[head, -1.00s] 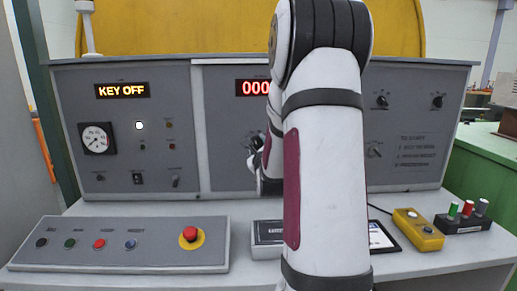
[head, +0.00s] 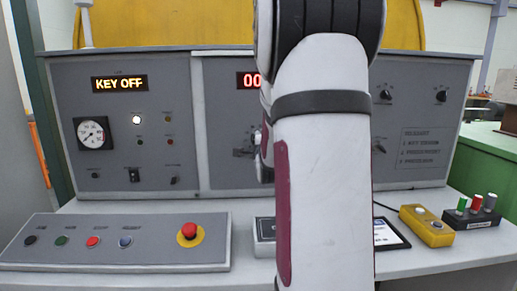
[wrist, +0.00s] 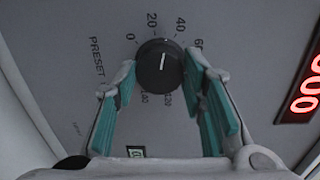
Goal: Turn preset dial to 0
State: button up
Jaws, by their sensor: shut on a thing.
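The black preset dial (wrist: 160,66) sits on the grey panel in the wrist view. Its scale runs from 0 at upper left through 20, 40 and 60, with 120 and 140 below. The white line on the dial stands nearly upright in the picture; I cannot tell which end is the pointer. My gripper (wrist: 163,72) has its teal-padded fingers on either side of the dial, shut on it at the tips.
A red number display (wrist: 305,95) is right of the dial in the wrist view. The head view shows a KEY OFF display (head: 119,84), a gauge (head: 91,133), a red emergency button (head: 189,233) and a yellow box (head: 427,226) on the desk.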

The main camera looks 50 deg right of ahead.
jog(key=n+b, duration=0.9)
jog(key=n, duration=0.1)
jog(key=shift+w+a+f+n+g, duration=0.1)
jog(key=shift+n+g, duration=0.2)
jog(key=shift+g, duration=0.1)
jog(key=shift+n+h, duration=0.3)
jog(key=o, duration=1.2)
jog(key=shift+c, duration=0.2)
jog(key=v, duration=1.2)
